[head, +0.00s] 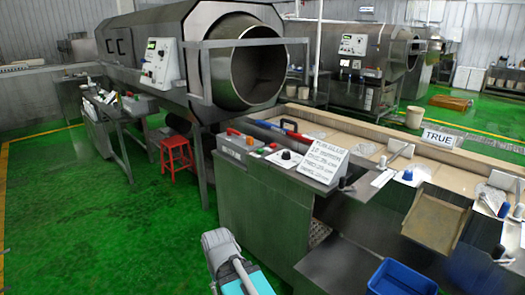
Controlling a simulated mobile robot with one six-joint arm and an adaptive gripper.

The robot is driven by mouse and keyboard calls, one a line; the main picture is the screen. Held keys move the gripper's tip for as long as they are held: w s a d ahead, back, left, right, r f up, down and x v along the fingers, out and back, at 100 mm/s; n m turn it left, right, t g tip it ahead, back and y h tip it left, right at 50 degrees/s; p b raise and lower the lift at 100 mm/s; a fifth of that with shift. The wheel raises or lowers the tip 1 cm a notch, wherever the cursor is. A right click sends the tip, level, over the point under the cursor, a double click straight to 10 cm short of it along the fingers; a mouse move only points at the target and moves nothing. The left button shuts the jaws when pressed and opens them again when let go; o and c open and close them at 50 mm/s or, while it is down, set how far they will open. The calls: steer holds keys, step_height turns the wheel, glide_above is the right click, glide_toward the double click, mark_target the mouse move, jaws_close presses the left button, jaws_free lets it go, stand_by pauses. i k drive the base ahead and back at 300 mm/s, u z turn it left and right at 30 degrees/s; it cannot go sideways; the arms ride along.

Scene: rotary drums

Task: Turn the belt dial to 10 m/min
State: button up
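The likely belt dial is a black round knob (287,155) on a white plate, on top of the metal control box at the near left end of the conveyor bench. Its pointer and scale are too small to read. A white sign (322,160) with several lines of black text stands just right of the dial; one line seems to include "10". Grey, white and teal parts of my own arm show at the bottom centre, well below and left of the dial. No gripper fingers are visible.
A grey toolbox (232,144) sits left of the dial, with red buttons (271,147) between them. A blue bin (402,277) stands at the lower right. A red stool (177,157) stands under the large drum (259,72). Green floor (90,235) at left is clear.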

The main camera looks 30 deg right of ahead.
mark_target(287, 156)
steer(key=u, duration=0.05)
steer(key=i, duration=0.8)
steer(key=z, duration=0.65)
steer(key=i, duration=0.95)
steer(key=z, duration=0.6)
steer(key=k, duration=0.95)
steer(key=z, duration=0.15)
steer(key=i, duration=0.6)
